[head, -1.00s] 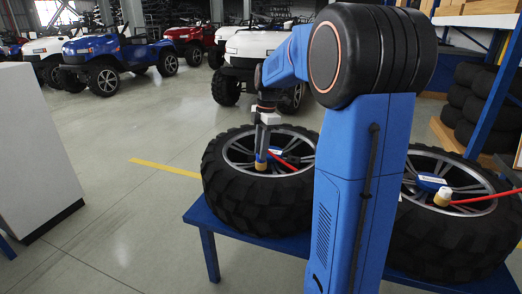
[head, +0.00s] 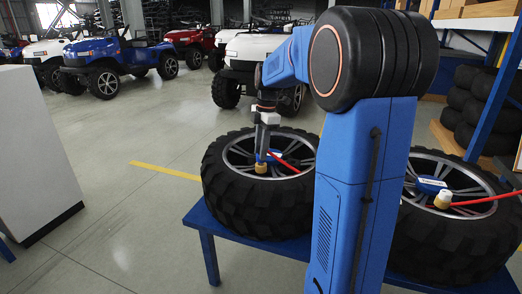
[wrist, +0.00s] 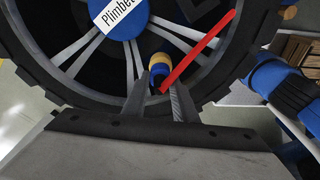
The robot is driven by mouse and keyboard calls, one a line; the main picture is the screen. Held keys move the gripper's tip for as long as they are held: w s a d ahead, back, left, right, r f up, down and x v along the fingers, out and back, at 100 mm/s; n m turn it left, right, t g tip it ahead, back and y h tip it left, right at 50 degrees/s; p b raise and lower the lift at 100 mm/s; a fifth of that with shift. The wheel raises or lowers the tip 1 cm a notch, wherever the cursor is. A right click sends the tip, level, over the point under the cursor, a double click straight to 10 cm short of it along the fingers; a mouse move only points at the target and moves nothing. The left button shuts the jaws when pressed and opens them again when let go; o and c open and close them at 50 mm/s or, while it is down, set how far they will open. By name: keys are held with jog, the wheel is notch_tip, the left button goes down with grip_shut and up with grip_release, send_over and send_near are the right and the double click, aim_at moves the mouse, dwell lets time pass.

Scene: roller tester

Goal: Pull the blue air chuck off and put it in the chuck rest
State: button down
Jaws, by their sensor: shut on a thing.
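The air chuck, with a yellow-gold body and a blue part, is at the left wheel (head: 258,215). It shows in the head view (head: 261,167) and in the wrist view (wrist: 172,62), with a red hose (wrist: 196,53) running from it. My gripper (head: 263,152) points down over this wheel, its fingers (wrist: 160,88) shut on the chuck beside the blue hub (wrist: 119,18). Whether the chuck still sits on the valve is hidden by the fingers. No chuck rest can be made out for certain.
Both wheels lie flat on a blue table (head: 208,214). The right wheel (head: 450,235) carries a second, pale-tipped chuck (head: 443,199) with a red hose. A white cabinet (head: 35,150) stands at left. Stacked tyres (head: 480,110) are at right. Open floor lies left of the table.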

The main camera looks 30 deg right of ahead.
jog(key=shift+r, duration=0.1)
jog(key=shift+r, duration=1.5)
